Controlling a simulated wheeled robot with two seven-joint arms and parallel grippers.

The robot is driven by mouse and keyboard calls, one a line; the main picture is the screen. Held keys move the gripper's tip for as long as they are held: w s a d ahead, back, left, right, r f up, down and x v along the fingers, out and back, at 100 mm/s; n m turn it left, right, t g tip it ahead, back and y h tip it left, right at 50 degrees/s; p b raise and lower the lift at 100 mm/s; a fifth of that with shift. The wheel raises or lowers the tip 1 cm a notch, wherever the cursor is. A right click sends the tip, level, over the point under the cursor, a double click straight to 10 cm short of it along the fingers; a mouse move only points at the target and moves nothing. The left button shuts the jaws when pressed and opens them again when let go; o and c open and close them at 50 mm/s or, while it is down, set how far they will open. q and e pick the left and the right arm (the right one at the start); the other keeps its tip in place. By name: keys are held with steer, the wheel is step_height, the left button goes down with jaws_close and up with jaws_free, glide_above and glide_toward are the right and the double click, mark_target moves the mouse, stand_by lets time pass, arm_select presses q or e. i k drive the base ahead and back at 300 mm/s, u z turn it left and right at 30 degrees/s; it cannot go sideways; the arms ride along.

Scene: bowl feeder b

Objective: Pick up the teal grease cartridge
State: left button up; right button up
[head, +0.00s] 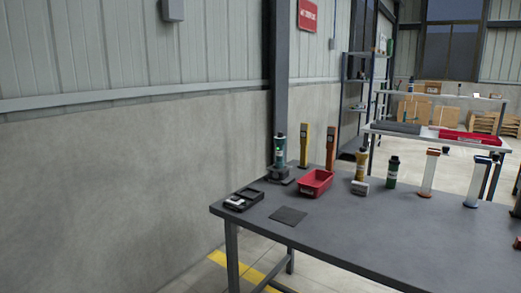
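A teal cylinder with a dark cap (280,151) stands upright in a dark grey base at the back left of the table. A darker green cylinder with a black cap (392,172) stands upright farther right on the table. Both are small here, and I cannot tell for sure which is the teal grease cartridge. No label can be read. Neither of my grippers is in view.
On the dark table (350,235) are a black tray (256,192), a dark mat (288,215), a red bin (316,183), a yellow bottle (361,162) and white cylinders with orange (428,175) and blue (475,182) ends. The front middle is clear.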

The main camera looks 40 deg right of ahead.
mark_target(279, 142)
steer(key=i, duration=2.9)
steer(key=z, duration=1.05)
